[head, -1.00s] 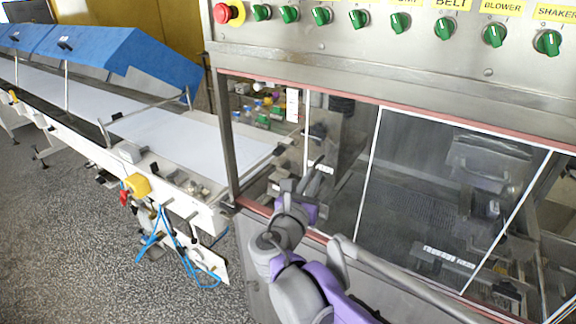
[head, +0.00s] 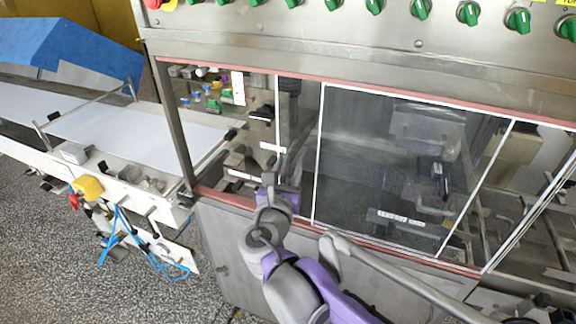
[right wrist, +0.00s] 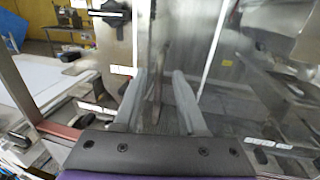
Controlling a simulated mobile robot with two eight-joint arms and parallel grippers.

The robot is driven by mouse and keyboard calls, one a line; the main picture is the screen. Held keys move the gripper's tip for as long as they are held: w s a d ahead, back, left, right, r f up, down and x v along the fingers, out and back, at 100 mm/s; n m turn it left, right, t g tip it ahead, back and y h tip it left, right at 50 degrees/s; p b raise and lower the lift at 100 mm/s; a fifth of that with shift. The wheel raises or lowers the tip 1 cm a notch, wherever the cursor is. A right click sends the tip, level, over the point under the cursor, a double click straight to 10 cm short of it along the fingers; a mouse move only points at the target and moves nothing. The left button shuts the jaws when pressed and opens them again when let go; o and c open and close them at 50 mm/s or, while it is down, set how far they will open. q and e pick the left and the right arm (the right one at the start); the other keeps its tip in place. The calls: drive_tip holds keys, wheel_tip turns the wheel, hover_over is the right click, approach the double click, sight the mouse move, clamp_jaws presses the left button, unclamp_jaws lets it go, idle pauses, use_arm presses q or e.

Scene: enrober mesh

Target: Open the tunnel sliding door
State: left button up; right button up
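The tunnel sliding door is a clear panel with white edges in the machine's window; its left edge (head: 278,120) stands right of the left post, with an opening between them. My right gripper (head: 277,180) is at the lower end of that edge. In the right wrist view its two grey fingers (right wrist: 160,100) stand apart, with a thin upright strip (right wrist: 158,85) seen between them. I cannot tell whether a finger touches the door. My left gripper is not in view.
A second white upright line (head: 319,150) and clear panels lie to the right. A reddish lower rail (head: 225,198) runs under the window. A control panel with green knobs (head: 421,9) is above. A white conveyor (head: 140,130) stands at the left.

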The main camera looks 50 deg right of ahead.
drive_tip(key=v, duration=1)
drive_tip(key=shift+s+a, duration=0.25)
drive_tip(key=shift+a, duration=0.1)
idle(0.4)
drive_tip(key=s+a+f+m+g+y, duration=0.1)
drive_tip(key=s+f+m+g+y, duration=0.1)
drive_tip(key=f+m+y, duration=0.5)
drive_tip(key=s+a+f+m+g+y, duration=0.15)
drive_tip(key=f+m, duration=0.45)
drive_tip(key=f, duration=0.6)
drive_tip(key=a+f+m+g+y, duration=0.1)
drive_tip(key=a+f+m+y, duration=0.5)
drive_tip(key=a+m, duration=0.5)
drive_tip(key=shift+s+m, duration=0.3)
drive_tip(key=shift+s, duration=0.05)
